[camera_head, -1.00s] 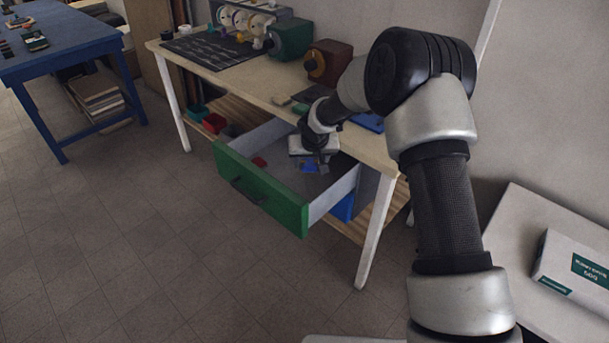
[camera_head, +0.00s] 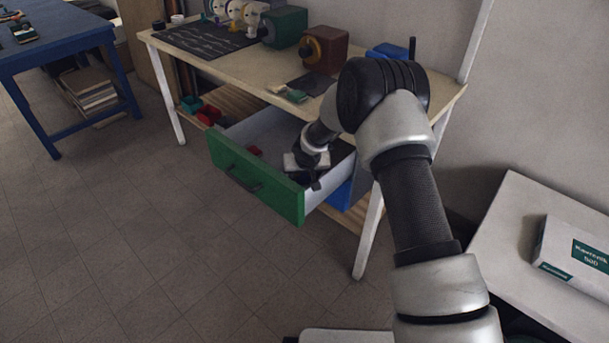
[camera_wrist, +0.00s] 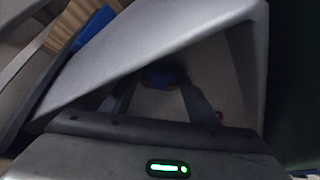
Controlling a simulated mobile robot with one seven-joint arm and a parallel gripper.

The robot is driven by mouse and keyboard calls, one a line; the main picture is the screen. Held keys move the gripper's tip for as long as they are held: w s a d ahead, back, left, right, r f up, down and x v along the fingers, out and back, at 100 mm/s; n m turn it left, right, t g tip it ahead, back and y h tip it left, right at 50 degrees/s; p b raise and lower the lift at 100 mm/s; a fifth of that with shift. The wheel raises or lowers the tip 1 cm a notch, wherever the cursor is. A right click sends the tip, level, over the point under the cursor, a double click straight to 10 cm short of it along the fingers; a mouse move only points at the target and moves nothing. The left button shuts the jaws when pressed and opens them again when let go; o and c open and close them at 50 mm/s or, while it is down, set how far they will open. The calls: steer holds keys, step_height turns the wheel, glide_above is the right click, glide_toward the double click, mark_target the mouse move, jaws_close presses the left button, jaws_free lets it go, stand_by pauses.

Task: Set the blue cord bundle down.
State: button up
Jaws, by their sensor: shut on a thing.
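The blue cord bundle (camera_wrist: 158,77) shows dark and dim between the fingertips of my gripper (camera_wrist: 160,84) in the wrist view. My gripper is shut on it. In the head view my gripper (camera_head: 314,184) points down inside the open green-fronted drawer (camera_head: 240,172), near its right end, and the bundle is hidden there. The wrist view shows the drawer's grey wall (camera_wrist: 150,45) close beyond the fingers. Whether the bundle touches the drawer floor I cannot tell.
A small red item (camera_head: 254,151) lies in the drawer's left part. The workbench top (camera_head: 235,72) is above, with a green box (camera_head: 285,27) and a brown box (camera_head: 326,48) at the back. A blue bin (camera_head: 340,194) stands below the drawer's right side.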

steer(key=shift+f, duration=0.2)
steer(key=o, duration=1.1)
